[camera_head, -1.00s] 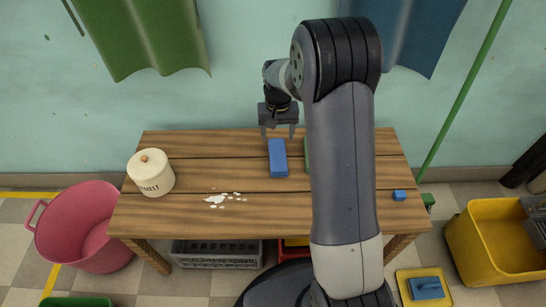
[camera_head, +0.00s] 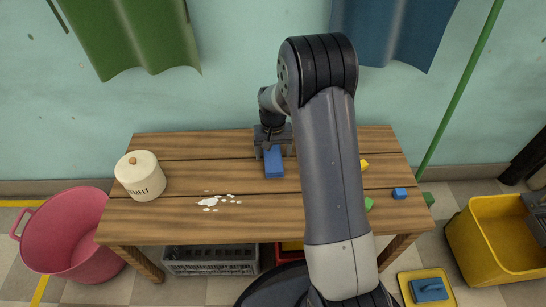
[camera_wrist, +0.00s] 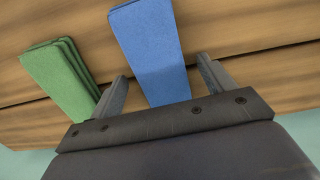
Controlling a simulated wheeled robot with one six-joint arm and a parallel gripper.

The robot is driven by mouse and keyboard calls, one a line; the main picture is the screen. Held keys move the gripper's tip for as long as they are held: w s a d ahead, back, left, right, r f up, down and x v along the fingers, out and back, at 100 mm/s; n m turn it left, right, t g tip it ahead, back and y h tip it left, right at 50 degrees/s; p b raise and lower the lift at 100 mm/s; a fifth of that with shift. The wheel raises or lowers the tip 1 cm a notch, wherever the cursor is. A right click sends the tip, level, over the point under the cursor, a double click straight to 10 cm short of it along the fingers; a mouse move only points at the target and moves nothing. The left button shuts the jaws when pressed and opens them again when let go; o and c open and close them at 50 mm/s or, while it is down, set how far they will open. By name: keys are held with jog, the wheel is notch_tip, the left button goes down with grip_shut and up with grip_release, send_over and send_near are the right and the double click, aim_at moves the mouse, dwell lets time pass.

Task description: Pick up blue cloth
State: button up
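The blue cloth (camera_head: 275,166) is a folded block lying near the back middle of the wooden table (camera_head: 170,222). My gripper (camera_head: 274,154) is low over its far end in the head view. In the wrist view the blue cloth (camera_wrist: 155,55) passes between the two fingers of my gripper (camera_wrist: 163,68), with a gap on each side. The gripper is open and empty. A folded green cloth (camera_wrist: 60,75) lies beside it, outside the left finger. My arm hides this cloth in the head view.
A cream jar (camera_head: 140,176) stands at the table's left, near a white spill (camera_head: 213,202). A small blue block (camera_head: 399,193) is at the right. A pink tub (camera_head: 65,235) and a yellow bucket (camera_head: 490,240) are on the floor.

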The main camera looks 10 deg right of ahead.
aim_at(273, 153)
jog(key=c, duration=1)
notch_tip(273, 153, up, 10)
jog(key=p, duration=0.3)
jog(key=shift+p, duration=0.3)
